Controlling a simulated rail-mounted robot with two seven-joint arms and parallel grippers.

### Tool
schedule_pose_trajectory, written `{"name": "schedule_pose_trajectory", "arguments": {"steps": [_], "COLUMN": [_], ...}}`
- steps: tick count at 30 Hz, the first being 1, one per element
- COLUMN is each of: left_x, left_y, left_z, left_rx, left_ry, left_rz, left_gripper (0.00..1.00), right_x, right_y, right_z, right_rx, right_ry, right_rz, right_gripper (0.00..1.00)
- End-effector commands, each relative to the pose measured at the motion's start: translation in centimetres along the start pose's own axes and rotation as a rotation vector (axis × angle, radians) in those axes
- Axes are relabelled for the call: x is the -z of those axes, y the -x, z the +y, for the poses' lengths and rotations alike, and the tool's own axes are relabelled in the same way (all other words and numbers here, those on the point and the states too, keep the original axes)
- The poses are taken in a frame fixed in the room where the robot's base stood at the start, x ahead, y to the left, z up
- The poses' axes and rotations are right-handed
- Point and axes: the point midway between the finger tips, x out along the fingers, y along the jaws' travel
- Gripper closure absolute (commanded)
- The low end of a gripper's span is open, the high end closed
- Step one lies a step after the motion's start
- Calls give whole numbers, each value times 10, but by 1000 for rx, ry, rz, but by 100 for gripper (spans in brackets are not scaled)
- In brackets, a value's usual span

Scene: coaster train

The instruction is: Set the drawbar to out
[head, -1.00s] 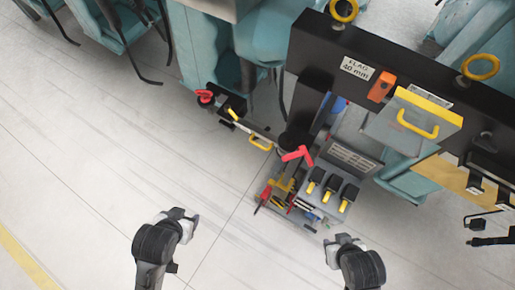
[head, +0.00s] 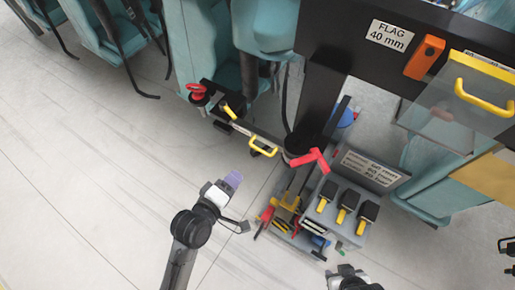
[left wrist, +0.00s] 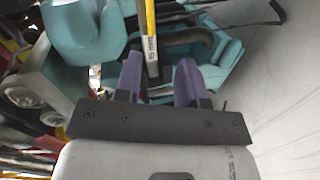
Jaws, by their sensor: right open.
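The drawbar is not labelled in a way I can read. In the head view a dark bar with a pale strip (head: 240,127) runs along the front of the machine and carries a yellow loop handle (head: 262,147). My left gripper (head: 234,179) is below and left of that handle, apart from it. In the left wrist view its two purple fingers (left wrist: 160,82) are spread. A yellow strip with a "15 mm" label (left wrist: 151,45) shows between them; whether they touch it I cannot tell. My right gripper (head: 347,272) is open at the bottom edge, its fingertips barely visible.
A red knob (head: 196,91) and yellow lever (head: 229,112) sit at the bar's left end. A red lever (head: 314,160) stands beside a grey block with black-and-yellow handles (head: 346,206). A tool cluster (head: 284,212) is below. The floor at left is clear.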

Motion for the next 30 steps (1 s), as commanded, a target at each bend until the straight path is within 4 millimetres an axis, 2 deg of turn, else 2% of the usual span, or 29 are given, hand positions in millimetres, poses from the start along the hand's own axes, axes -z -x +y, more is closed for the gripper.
{"name": "schedule_pose_trajectory", "arguments": {"steps": [4, 11, 24, 30], "left_x": [5, 5, 7, 8], "left_y": [0, -10, -88, -116], "left_z": [7, 8, 12, 13], "left_rx": [-48, -51, -50, -50], "left_ry": [148, 219, 216, 217], "left_rz": [25, 25, 24, 25], "left_gripper": [64, 64, 64, 64], "right_x": [0, -1, -4, -5], "right_y": [-1, -2, -8, -11], "right_z": [0, 1, 2, 2], "right_rx": [0, -4, -7, -5], "right_ry": [0, 5, 8, 6], "right_rz": [-2, -4, -6, -6], "right_gripper": [57, 57, 57, 57]}}
